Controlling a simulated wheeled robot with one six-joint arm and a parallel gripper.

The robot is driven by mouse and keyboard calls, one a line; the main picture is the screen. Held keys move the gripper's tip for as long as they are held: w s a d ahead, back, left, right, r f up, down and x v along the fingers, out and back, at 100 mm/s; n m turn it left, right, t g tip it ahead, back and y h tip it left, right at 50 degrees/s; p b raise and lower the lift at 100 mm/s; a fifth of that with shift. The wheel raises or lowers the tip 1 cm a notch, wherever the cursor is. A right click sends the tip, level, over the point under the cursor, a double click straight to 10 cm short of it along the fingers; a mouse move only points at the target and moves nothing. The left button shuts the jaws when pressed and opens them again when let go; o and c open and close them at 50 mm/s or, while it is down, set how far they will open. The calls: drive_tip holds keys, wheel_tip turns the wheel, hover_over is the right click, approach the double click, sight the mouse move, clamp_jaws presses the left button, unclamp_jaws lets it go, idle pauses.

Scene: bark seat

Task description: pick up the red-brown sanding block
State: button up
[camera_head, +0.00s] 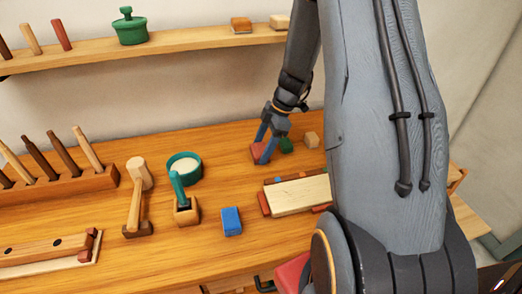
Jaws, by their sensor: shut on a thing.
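The red-brown block (257,153) is at the back of the wooden bench, right of the middle. My gripper (264,146) reaches down over it, with its blue fingers at the block. The gripper is shut on the block. The fingers hide part of it. I cannot tell whether the block rests on the bench or is slightly raised.
A green piece (286,145) and a small wooden cube (311,140) lie close to the right. A pale board (297,195) lies in front. A blue block (231,221), a teal bowl (184,160) and a wooden mallet (138,175) stand to the left. A shelf (180,42) runs above.

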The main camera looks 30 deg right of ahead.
sight(262, 148)
wheel_tip(262, 148, up, 10)
drive_tip(key=b, duration=0.2)
drive_tip(key=shift+b, duration=0.4)
drive_tip(key=shift+f, duration=0.1)
drive_tip(key=o, duration=0.3)
drive_tip(key=shift+c, duration=0.4)
